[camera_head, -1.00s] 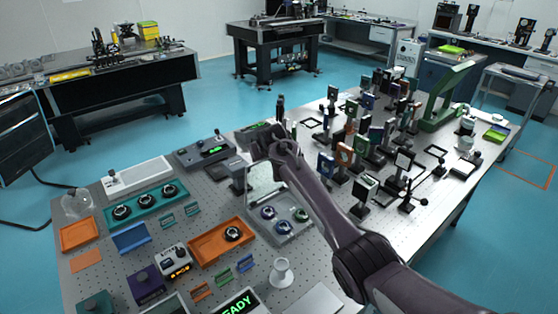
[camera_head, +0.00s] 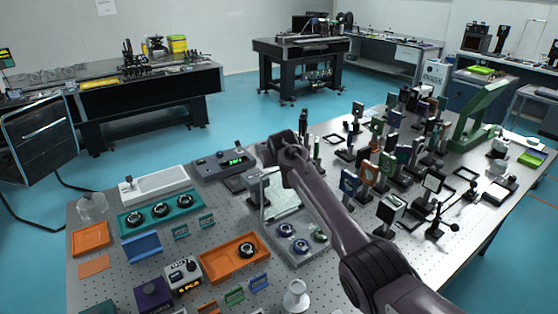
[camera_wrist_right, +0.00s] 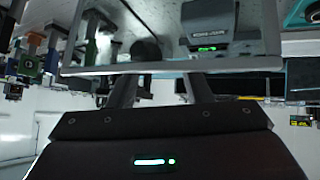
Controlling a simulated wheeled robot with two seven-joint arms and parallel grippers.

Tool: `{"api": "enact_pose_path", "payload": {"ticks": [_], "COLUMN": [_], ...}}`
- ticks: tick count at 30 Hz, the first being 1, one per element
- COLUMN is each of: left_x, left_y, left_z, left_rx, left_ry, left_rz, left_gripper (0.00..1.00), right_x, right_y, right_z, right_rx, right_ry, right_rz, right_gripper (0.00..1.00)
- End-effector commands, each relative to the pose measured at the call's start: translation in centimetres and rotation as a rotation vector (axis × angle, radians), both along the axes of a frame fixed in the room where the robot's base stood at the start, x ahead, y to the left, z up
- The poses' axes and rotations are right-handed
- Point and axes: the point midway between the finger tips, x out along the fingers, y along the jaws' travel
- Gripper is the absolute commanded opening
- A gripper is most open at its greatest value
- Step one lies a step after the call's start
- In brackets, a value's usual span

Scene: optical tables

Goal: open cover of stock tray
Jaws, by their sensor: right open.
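The stock tray (camera_head: 301,252) is a grey tray on the optical table, holding several round mounts. Its clear, pale-framed cover (camera_head: 284,197) stands raised at the tray's far side. My right gripper (camera_head: 262,179) is at the cover's upper left, partly hidden by my own wrist. In the right wrist view, my right gripper (camera_wrist_right: 160,84) has its two fingers apart, close to a grey frame bar of the cover (camera_wrist_right: 160,67) that crosses the picture. Whether they touch it is hard to tell. My left gripper is not in view.
An orange tray (camera_head: 225,264) with one mount lies left of the stock tray. A teal tray (camera_head: 132,232) and a grey device with a green display (camera_head: 224,164) stand farther back. Several optic posts (camera_head: 368,172) crowd the table on the right. A white stand (camera_head: 296,298) is in front.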

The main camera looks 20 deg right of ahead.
Motion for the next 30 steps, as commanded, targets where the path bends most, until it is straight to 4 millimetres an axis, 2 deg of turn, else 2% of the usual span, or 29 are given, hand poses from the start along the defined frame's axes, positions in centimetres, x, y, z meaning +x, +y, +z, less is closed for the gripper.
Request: {"api": "enact_pose_path", "payload": {"ticks": [4, 18, 30], "left_x": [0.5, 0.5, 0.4], "left_y": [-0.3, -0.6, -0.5], "left_z": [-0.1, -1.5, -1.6], "left_rx": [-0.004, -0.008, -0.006], "left_ry": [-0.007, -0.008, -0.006], "left_rz": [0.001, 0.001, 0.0], "left_gripper": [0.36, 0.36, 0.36], "right_x": [-0.7, -4.8, -5.4], "right_y": [0.1, 0.8, 0.9], "right_z": [0.7, 4.5, 5.0], "right_rx": [0.0, 0.001, 0.001], "right_ry": [-0.002, -0.001, 0.002], "right_rz": [0.0, 0.001, 0.0], "right_gripper": [0.45, 0.45, 0.45]}}
